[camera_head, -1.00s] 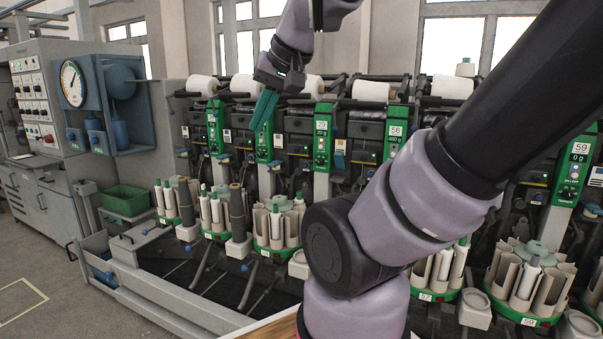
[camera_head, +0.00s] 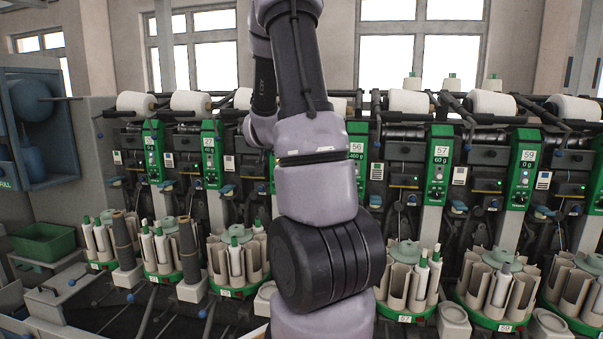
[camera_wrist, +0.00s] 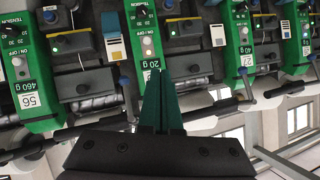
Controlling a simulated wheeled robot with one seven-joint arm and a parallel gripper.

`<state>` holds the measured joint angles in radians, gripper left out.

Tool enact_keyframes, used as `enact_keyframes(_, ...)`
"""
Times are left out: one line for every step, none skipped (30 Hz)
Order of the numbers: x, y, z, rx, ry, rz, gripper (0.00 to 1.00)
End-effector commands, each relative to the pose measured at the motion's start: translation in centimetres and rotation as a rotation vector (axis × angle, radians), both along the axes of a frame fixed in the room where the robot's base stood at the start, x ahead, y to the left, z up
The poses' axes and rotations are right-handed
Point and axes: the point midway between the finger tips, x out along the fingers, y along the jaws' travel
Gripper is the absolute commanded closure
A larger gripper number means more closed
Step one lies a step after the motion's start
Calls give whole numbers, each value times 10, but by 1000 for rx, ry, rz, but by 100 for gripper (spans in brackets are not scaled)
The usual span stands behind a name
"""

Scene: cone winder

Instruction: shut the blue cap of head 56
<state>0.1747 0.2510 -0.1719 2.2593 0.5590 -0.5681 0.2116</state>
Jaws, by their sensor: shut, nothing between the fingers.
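The green panel of head 56 (camera_head: 357,150) is partly covered by my arm in the head view. In the wrist view, upside down, the head 56 panel (camera_wrist: 33,95) stands at the left, reading 460 g. Contact there is unclear. In the head view my gripper is hidden behind my arm.
Panels of head 57 (camera_head: 438,165) and head 59 (camera_head: 520,170) stand to the right. Bobbin magazines (camera_head: 408,275) line the front below. White yarn cones (camera_head: 490,103) sit along the top. A green bin (camera_head: 42,243) is at the far left.

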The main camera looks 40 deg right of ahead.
Motion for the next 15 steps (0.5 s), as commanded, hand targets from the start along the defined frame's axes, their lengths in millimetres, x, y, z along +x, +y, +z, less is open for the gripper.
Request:
enact_keyframes(4,-24,-23,-49,5,-43,100)
enact_keyframes(6,-37,-31,-81,1,-64,100)
enact_keyframes(8,-53,-42,-126,-2,-90,100)
enact_keyframes(8,-64,-50,-158,-4,-108,100)
enact_keyframes(8,-74,-57,-187,-6,-124,100)
enact_keyframes(7,-86,-66,-225,-7,-141,100)
enact_keyframes(6,-93,-72,-250,-6,-152,100)
enact_keyframes(6,-99,-77,-275,-5,-160,100)
enact_keyframes(5,-106,-83,-301,-5,-170,100)
enact_keyframes(4,-111,-86,-320,-5,-175,100)
enact_keyframes(4,-114,-89,-334,-5,-179,100)
enact_keyframes(3,-118,-91,-348,-5,-184,100)
enact_keyframes(3,-120,-93,-358,-5,-187,100)
enact_keyframes(3,-122,-94,-365,-5,-189,100)
enact_keyframes(4,-125,-95,-370,-4,-189,100)
